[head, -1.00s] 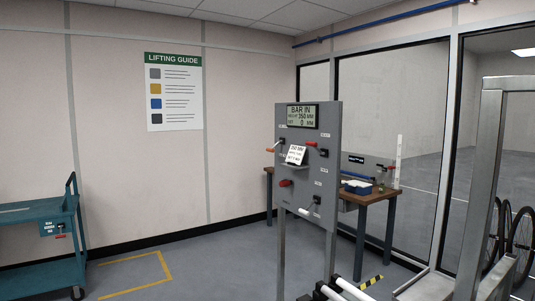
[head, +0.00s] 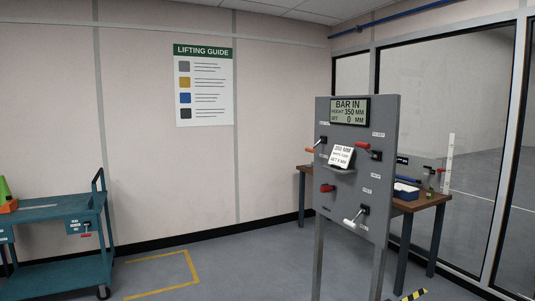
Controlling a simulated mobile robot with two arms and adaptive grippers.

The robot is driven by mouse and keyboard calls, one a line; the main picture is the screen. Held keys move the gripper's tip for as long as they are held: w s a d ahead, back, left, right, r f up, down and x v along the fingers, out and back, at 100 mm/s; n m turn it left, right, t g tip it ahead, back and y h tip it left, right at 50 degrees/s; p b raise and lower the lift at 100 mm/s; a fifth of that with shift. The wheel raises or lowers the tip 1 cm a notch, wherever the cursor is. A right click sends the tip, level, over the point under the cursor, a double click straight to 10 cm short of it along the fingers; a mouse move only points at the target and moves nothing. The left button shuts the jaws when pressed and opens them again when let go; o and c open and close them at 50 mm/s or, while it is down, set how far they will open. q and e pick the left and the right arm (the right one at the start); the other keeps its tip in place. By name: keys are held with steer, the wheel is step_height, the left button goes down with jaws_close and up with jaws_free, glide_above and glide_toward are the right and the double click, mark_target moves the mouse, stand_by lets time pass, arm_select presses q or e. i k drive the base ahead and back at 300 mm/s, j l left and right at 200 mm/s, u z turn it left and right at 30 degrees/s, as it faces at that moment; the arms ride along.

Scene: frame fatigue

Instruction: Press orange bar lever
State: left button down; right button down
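A grey control panel (head: 350,205) stands upright on legs right of centre. Its upper left lever (head: 310,150) has a handle that looks orange, pointing down and left from a dark pivot. To the right is a lever with a red handle (head: 363,146). A red knob or grip (head: 327,188) is at the lower left of the panel, and a lever with a white handle (head: 350,222) is at the lower right. The small labels are too small to read. Neither of my grippers is in view.
The panel's display (head: 349,111) reads BAR IN, height 350 MM. A small card (head: 341,155) rests on a ledge below it. A brown-topped table (head: 425,201) stands behind. A teal cart (head: 60,212) is at the left. The floor (head: 240,270) between them is clear.

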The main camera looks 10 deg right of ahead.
mark_target(311, 149)
steer(key=i+j+u, duration=0.1)
steer(key=i, duration=0.65)
steer(key=i+j+u, duration=0.1)
steer(key=i, duration=0.6)
steer(key=i+l, duration=0.25)
steer(key=i, duration=0.2)
steer(key=i+l+z, duration=0.15)
steer(key=i, duration=0.3)
steer(key=i+l, duration=0.3)
steer(key=i, duration=0.2)
steer(key=i+l+z, duration=0.1)
steer(key=i, duration=0.35)
steer(key=l, duration=0.1)
